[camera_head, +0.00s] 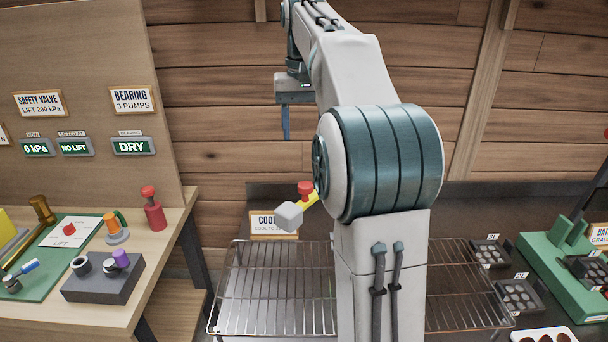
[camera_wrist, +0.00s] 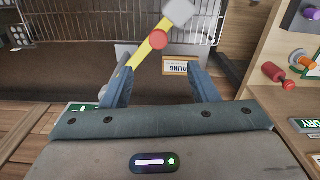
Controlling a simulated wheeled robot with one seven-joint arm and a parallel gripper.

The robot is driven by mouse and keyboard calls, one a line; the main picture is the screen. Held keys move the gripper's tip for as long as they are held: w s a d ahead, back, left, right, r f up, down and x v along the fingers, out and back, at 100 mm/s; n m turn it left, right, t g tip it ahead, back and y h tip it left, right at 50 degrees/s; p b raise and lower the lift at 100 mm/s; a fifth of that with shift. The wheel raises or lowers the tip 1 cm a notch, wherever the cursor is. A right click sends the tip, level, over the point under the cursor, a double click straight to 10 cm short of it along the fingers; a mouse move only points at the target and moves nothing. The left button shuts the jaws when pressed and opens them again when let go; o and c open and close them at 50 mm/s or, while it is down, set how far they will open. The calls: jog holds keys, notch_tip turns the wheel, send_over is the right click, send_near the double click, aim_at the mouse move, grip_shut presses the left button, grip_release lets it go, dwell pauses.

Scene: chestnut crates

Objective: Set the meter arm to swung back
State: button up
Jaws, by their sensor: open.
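A yellow arm (camera_head: 311,200) with a red knob (camera_head: 305,187) and a pale grey block (camera_head: 289,216) on its end juts out over the wire rack; I take it for the meter arm. Its other end is hidden behind my own arm in the head view. In the wrist view the yellow bar (camera_wrist: 140,55) slants up to the right, with the red knob (camera_wrist: 158,39) beyond the fingertips. My gripper (camera_wrist: 160,78) is open, with nothing between its blue fingers. In the head view my gripper (camera_head: 286,122) points down, above and behind the knob.
A wire cooling rack (camera_head: 270,290) lies below, with a cooling sign (camera_head: 264,224) behind it. At left a wooden bench (camera_head: 160,250) carries a red bottle-like part (camera_head: 154,210) and a dark block (camera_head: 100,280). At right stand small dark trays (camera_head: 490,252) and a green stand (camera_head: 560,270).

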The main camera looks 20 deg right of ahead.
aim_at(306, 185)
jog(key=f, duration=0.6)
jog(key=f+b, duration=0.1)
jog(key=f, duration=0.6)
jog(key=shift+w+d+f, duration=0.1)
jog(key=shift+w+d, duration=0.1)
grip_shut()
jog(key=shift+s, duration=0.1)
